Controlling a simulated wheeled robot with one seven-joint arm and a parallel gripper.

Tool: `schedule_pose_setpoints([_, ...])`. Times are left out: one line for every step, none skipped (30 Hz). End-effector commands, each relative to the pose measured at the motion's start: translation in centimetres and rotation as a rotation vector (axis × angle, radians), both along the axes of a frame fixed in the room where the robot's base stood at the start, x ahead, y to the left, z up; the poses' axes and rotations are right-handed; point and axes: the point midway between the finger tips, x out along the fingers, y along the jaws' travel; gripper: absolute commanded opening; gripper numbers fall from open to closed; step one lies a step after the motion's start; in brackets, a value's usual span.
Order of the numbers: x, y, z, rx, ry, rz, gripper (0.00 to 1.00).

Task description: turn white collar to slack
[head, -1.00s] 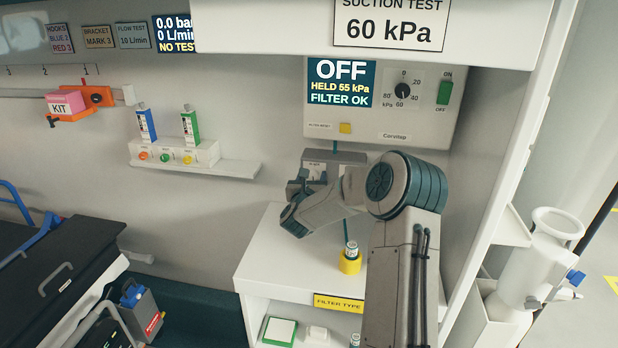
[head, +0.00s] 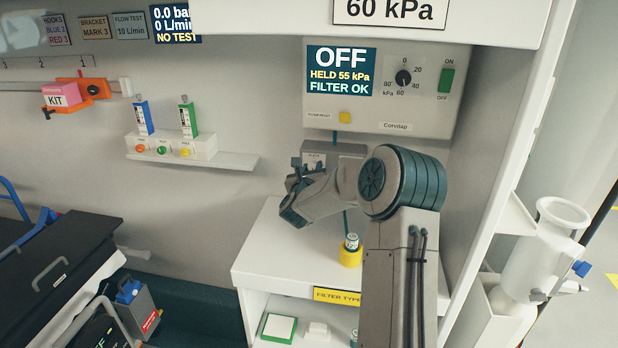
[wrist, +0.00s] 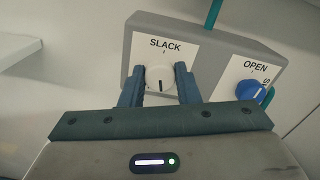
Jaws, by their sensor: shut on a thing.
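The white collar (wrist: 158,80) is a round knob on the front of a grey box (wrist: 195,45). A black line shows on the lower part of the collar, while a short tick sits above it under the word SLACK. My gripper (wrist: 159,82) has one finger on each side of the collar and is shut on it. A blue knob (wrist: 251,91) under the word OPEN is to the right, apart from my fingers. In the head view the same box (head: 318,150) stands under the suction panel; my wrist hides the collar.
The suction panel (head: 420,110) reads OFF, HELD 55 kPa, FILTER OK. A yellow holder with a small jar (head: 351,254) stands on the white counter (head: 270,250) near my forearm. A shelf with blue and green flow tubes (head: 190,158) is left. A white wall stands close on the right.

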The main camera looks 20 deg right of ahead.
Motion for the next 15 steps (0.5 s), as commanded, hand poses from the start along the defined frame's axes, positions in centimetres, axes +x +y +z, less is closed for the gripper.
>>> schedule_pose_setpoints([0.07, 0.34, -0.64, -0.034, 0.019, 0.006, 0.06])
schedule_pose_setpoints([0.08, 0.36, -0.65, -0.057, 0.034, 0.006, 0.06])
schedule_pose_setpoints([0.10, 0.38, -0.64, -0.089, 0.055, 0.007, 0.06])
schedule_pose_setpoints([0.09, 0.36, -0.63, -0.111, 0.071, 0.006, 0.06])
schedule_pose_setpoints([0.09, 0.34, -0.65, -0.135, 0.087, 0.005, 0.06])
schedule_pose_setpoints([0.11, 0.44, -0.61, -0.167, 0.108, 0.008, 0.06])
schedule_pose_setpoints([0.10, 0.42, -0.60, -0.191, 0.124, 0.007, 0.06])
schedule_pose_setpoints([0.09, 0.39, -0.62, -0.214, 0.141, 0.006, 0.06])
schedule_pose_setpoints([0.11, 0.43, -0.59, -0.245, 0.162, 0.007, 0.06])
schedule_pose_setpoints([0.11, 0.43, -0.55, -0.269, 0.178, 0.006, 0.06])
schedule_pose_setpoints([0.12, 0.45, -0.54, -0.292, 0.194, 0.007, 0.06])
schedule_pose_setpoints([0.13, 0.42, -0.53, -0.324, 0.215, 0.007, 0.06])
schedule_pose_setpoints([0.12, 0.43, -0.47, -0.347, 0.231, 0.006, 0.06])
schedule_pose_setpoints([0.14, 0.48, -0.45, -0.371, 0.246, 0.008, 0.06])
schedule_pose_setpoints([0.13, 0.43, -0.47, -0.403, 0.269, 0.007, 0.06])
